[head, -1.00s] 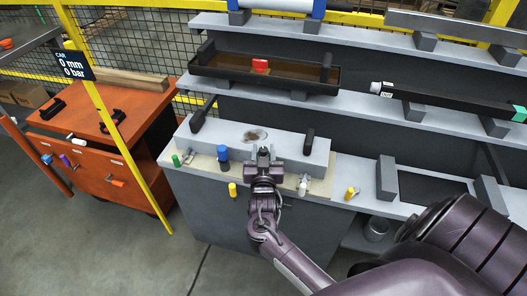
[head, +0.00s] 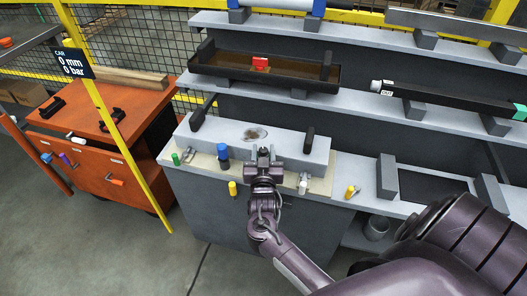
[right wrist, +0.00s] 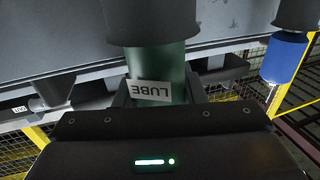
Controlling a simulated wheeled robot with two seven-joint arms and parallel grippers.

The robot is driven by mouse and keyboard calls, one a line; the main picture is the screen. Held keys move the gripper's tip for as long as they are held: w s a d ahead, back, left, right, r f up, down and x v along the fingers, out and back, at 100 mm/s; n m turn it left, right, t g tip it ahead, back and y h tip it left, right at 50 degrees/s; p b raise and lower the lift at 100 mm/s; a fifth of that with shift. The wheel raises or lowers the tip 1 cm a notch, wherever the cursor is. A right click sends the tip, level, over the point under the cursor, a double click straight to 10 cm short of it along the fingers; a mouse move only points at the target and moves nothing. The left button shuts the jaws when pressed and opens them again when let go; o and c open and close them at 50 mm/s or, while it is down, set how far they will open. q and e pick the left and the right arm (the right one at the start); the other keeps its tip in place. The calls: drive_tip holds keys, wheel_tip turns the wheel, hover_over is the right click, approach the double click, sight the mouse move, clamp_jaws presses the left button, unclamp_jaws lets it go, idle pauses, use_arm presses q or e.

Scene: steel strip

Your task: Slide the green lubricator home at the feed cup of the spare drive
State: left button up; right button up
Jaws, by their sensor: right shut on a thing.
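My right gripper (right wrist: 157,98) is shut on the green lubricator (right wrist: 160,64), a green cylinder with a white LUBE label that reads upside down in the right wrist view. A dark grey cylinder (right wrist: 150,22), which looks like the feed cup, meets its far end; I cannot tell how deep the lubricator sits in it. In the head view my right gripper (head: 264,156) is at the front of a grey block (head: 290,148) on the bench, and hides the lubricator there. My left gripper is not in view.
A blue cylinder (head: 222,152) stands just left of the gripper; it also shows in the right wrist view (right wrist: 285,58). Small green (head: 176,159), yellow (head: 232,188) and white (head: 303,184) fittings line the bench front. An orange cabinet (head: 95,150) stands at left behind a yellow post.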

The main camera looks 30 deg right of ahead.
drive_tip(key=shift+f+b, duration=0.55)
drive_tip(key=shift+f, duration=0.25)
drive_tip(key=o, duration=1.1)
drive_tip(key=shift+s+f, duration=0.1)
drive_tip(key=shift+s+a, duration=0.1)
drive_tip(key=shift+s+a, duration=0.2)
drive_tip(key=shift+s, duration=0.1)
drive_tip(key=v, duration=0.6)
drive_tip(key=shift+s+a+r, duration=0.2)
drive_tip(key=shift+a+r, duration=0.05)
drive_tip(key=shift+a, duration=0.15)
